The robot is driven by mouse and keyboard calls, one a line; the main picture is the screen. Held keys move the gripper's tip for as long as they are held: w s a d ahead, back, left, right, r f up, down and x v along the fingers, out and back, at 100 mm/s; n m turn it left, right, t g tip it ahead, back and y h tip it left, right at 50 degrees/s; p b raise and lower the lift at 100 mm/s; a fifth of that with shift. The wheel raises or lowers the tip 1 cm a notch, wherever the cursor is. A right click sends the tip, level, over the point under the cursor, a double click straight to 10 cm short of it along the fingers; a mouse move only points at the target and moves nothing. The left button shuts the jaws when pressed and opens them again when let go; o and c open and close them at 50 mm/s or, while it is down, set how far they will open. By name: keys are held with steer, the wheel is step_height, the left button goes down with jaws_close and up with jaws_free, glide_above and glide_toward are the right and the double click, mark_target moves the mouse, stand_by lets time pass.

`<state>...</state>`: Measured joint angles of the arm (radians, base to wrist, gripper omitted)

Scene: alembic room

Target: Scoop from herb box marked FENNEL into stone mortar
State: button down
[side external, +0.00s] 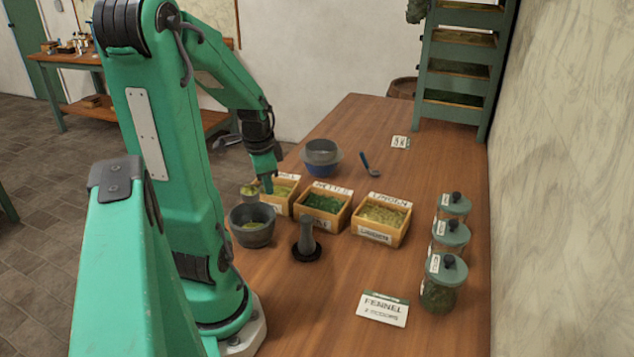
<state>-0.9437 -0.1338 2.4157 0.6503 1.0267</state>
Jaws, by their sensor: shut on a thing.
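My gripper (266,187) is above the far rim of the stone mortar (254,236), beside the left herb box. It is shut on a small grey scoop (250,192) with some green matter showing at its top. The grey mortar has some green herb inside. The left herb box (283,205) holds pale green herb; my gripper hides part of it, and only the end of its label shows, so I cannot read FENNEL there. The middle box (324,208) looks marked NETTLE and holds dark green herb. The right box (381,218) is marked LINDEN.
A grey pestle (306,236) stands on a black base right of the mortar. A FENNEL card (383,309) and lidded jars (444,284) are at the right. A blue bowl with a sieve (321,158) and a blue-handled spoon (370,165) lie behind.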

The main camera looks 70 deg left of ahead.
steer(key=shift+s+d, duration=0.2)
steer(key=shift+d, duration=0.05)
steer(key=shift+f, duration=0.15)
steer(key=shift+d+x, duration=0.1)
steer(key=shift+x, duration=0.55)
steer(key=shift+d+x, duration=0.15)
steer(key=shift+x, duration=0.5)
steer(key=g+h, duration=0.3)
steer(key=h, duration=0.2)
steer(key=shift+s+f+g, duration=0.1)
steer(key=shift+g, duration=0.2)
steer(key=shift+g+h, duration=1.9)
steer(key=shift+h, duration=0.7)
steer(key=shift+r, duration=0.2)
steer(key=shift+r, duration=0.45)
